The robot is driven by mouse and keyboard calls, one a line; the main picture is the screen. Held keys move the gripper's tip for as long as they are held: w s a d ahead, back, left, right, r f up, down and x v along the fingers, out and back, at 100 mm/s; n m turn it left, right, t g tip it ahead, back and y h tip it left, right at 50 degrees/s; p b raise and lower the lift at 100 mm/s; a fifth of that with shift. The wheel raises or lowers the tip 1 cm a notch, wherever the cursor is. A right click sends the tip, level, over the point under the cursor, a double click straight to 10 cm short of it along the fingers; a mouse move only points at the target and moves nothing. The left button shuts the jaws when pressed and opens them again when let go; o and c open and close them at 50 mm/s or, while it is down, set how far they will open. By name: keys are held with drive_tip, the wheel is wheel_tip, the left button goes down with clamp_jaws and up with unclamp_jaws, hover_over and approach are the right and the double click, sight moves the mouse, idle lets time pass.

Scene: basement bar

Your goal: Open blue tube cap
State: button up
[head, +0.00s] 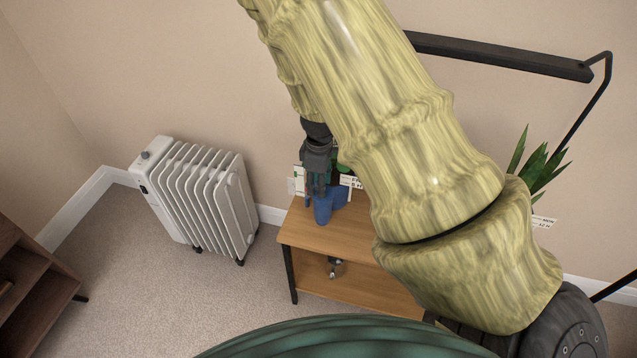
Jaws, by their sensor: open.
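A blue object (325,208), which looks like the blue tube, stands on the wooden table at its back left part. Its cap cannot be made out at this size. My gripper (316,188) points down at the blue object, with its fingers in front of or over its upper left part. I cannot tell whether the fingers touch it. The gripper is open, and no held thing shows in it. My arm hides the table's right part and whatever stands there.
The wooden table (300,236) has a lower shelf with a small metallic item (335,267). A white radiator (200,195) stands on the left. A brown cabinet (28,275) is at the lower left. A plant (540,165) and a black bar (500,56) are on the right. Carpet is free between.

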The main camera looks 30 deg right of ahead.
drive_tip(key=shift+f, duration=0.15)
clamp_jaws()
